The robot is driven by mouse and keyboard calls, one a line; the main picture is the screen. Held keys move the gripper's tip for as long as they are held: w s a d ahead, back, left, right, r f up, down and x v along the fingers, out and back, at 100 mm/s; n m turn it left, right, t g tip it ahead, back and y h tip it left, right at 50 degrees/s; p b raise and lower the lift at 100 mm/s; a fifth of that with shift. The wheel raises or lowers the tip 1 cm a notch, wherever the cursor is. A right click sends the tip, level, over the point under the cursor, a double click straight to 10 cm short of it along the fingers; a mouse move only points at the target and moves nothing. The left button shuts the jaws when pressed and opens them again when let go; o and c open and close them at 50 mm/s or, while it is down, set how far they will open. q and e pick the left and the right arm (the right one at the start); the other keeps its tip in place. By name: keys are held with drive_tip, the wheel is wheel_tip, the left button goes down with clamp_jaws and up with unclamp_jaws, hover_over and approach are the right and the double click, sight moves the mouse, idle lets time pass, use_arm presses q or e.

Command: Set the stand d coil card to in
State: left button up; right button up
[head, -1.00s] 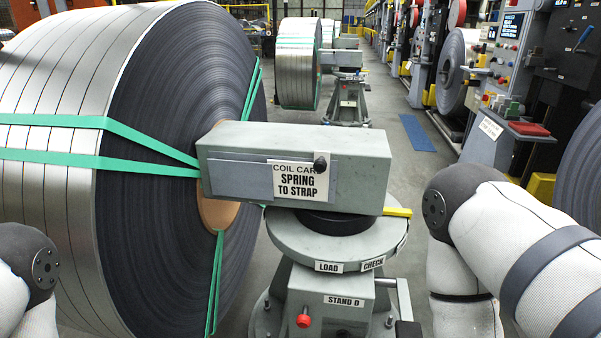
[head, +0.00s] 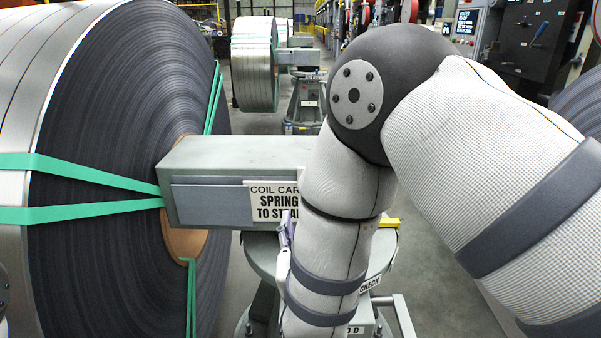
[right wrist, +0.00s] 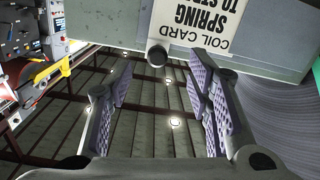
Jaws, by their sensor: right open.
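The coil card (head: 268,203), a white card reading "COIL CARD SPRING TO STRAP", is on the front face of the grey box arm (head: 215,155) of stand D (head: 262,250). My right arm covers its right side in the head view. In the right wrist view the card (right wrist: 205,22) appears upside down, with a dark round knob (right wrist: 157,55) beside its edge. My right gripper (right wrist: 158,72) is open and empty, its purple-padded fingers pointing toward the box face, the knob showing between the tips. In the head view only a sliver of the gripper (head: 287,232) shows. My left gripper is out of view.
A large strapped steel coil (head: 100,130) stands close at the left, on the box arm's end. Another coil (head: 254,65) and stand are farther back. Control panels (head: 530,40) line the right. The stand's round plate has a yellow tab (head: 390,223).

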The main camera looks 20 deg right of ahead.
drive_tip(key=shift+t, duration=0.3)
drive_tip(key=x, duration=0.3)
drive_tip(key=b+x, duration=0.1)
drive_tip(key=x, duration=0.3)
drive_tip(key=r+x, duration=0.1)
drive_tip(key=x, duration=0.3)
drive_tip(key=shift+r, duration=0.1)
drive_tip(key=shift+w+d+r, duration=0.15)
drive_tip(key=shift+w, duration=0.3)
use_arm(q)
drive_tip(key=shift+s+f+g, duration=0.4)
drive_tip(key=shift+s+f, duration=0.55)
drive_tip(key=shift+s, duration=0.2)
use_arm(e)
clamp_jaws()
